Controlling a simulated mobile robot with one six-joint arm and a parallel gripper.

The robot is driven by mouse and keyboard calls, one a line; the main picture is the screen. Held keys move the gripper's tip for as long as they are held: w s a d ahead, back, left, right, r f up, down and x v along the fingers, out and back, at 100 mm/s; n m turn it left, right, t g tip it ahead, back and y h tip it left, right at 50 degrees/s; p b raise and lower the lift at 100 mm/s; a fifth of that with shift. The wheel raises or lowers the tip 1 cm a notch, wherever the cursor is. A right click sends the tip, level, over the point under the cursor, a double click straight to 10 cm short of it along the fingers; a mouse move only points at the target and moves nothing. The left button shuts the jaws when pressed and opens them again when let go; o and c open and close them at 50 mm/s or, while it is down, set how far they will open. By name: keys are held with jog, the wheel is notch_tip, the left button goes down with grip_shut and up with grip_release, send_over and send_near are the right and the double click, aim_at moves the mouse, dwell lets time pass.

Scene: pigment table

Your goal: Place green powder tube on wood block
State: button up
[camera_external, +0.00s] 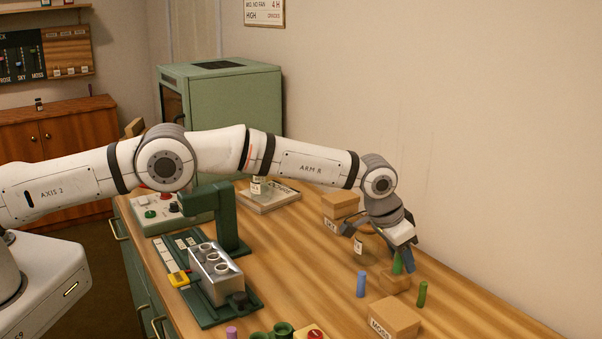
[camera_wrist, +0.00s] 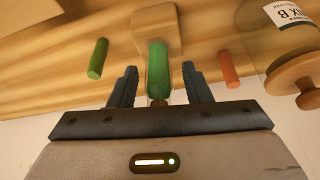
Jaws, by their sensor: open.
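A green powder tube (camera_wrist: 157,72) stands between my gripper's (camera_wrist: 158,88) two fingers in the wrist view, with a gap on each side. The same green tube (camera_external: 397,264) appears upright in the external view, its lower end at the top of a small wood block (camera_external: 394,283). The wood block (camera_wrist: 158,20) also shows behind the tube in the wrist view. My gripper (camera_external: 403,263) is open around the tube and low over the block. A second, darker green tube (camera_external: 422,293) stands right of the block; it also shows in the wrist view (camera_wrist: 97,59).
A blue tube (camera_external: 361,285) stands left of the block. An orange-red tube (camera_wrist: 229,70) and a glass jar (camera_wrist: 280,30) are close to my right finger in the wrist view. A box marked MOSS (camera_external: 395,317) lies in front; a metal rack (camera_external: 216,276) stands left.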

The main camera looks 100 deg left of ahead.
jog(key=b+v, duration=0.3)
jog(key=v, duration=0.9)
jog(key=s+d+r+m+h, duration=0.1)
jog(key=s+d+r+m, duration=0.1)
jog(key=s+d+r, duration=0.75)
jog(key=s+d+r+m, duration=0.1)
jog(key=s+d+r, duration=0.5)
jog(key=s+d, duration=0.55)
jog(key=s+d+f+m, duration=0.1)
jog(key=s+d, duration=0.3)
jog(key=s, duration=0.5)
jog(key=s+d+f+m, duration=0.1)
jog(key=s+d, duration=0.3)
jog(key=s, duration=0.5)
jog(key=s+d+f+m+h, duration=0.1)
jog(key=s+d+f, duration=0.2)
jog(key=s+d, duration=0.2)
jog(key=s, duration=0.3)
jog(key=shift+s+f+g, duration=0.3)
jog(key=shift+s, duration=0.1)
